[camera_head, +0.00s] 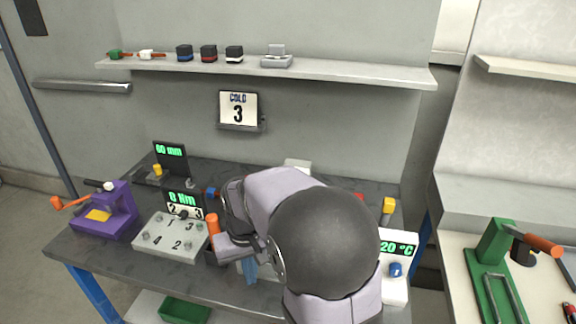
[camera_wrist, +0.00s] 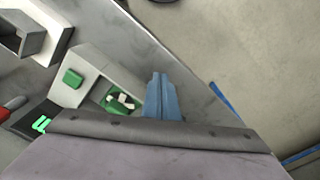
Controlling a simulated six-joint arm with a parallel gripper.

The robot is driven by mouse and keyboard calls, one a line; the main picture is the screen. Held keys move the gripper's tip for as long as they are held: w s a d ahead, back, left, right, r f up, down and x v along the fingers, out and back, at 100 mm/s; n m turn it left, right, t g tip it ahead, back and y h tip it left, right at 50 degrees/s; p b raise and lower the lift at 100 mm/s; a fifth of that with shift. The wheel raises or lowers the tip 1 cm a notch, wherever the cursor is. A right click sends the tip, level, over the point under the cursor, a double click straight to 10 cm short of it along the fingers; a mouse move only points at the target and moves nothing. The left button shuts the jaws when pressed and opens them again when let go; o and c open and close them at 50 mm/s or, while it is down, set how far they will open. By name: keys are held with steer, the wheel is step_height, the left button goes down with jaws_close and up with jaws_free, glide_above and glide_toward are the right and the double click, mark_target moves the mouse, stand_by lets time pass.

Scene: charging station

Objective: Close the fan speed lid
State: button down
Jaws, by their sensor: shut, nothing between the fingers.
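My gripper (camera_wrist: 159,78) shows in the wrist view as two blue fingers pressed together, with nothing between them. In the head view its blue fingers (camera_head: 250,271) point down near the table's front edge, below my arm. A light grey unit (camera_wrist: 93,62) with a green button (camera_wrist: 73,78) and a green knob with white parts (camera_wrist: 121,102) lies just left of the fingers in the wrist view. A green-lit display (camera_wrist: 42,124) is beside it. This unit is mostly hidden behind my arm in the head view. I cannot make out for sure which part is the fan speed lid, or whether the fingers touch it.
A grey numbered box (camera_head: 172,238) and a purple device with an orange handle (camera_head: 105,212) stand on the table at left. A white temperature unit (camera_head: 396,268) stands at right. The floor (camera_wrist: 235,45) lies beyond the table edge.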

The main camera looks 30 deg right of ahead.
steer(key=w+d+r+m+p, duration=0.3)
steer(key=w+d+r+p, duration=0.65)
steer(key=w+r, duration=0.45)
steer(key=w+d+r+m, duration=0.2)
steer(key=d, duration=0.4)
steer(key=w+d+r+m+h+p, duration=0.1)
steer(key=w+d+r+m, duration=0.1)
steer(key=d, duration=0.5)
steer(key=shift+w+r+t, duration=0.15)
steer(key=shift+r+t, duration=0.15)
steer(key=shift+r, duration=0.1)
steer(key=shift+f, duration=0.1)
step_height(320, 180, down, 9)
steer(key=s+a+p, duration=0.1)
steer(key=p, duration=0.3)
steer(key=shift+s+a, duration=0.3)
steer(key=shift+a, duration=0.1)
steer(key=shift+s+a+b, duration=0.1)
steer(key=shift+b, duration=0.45)
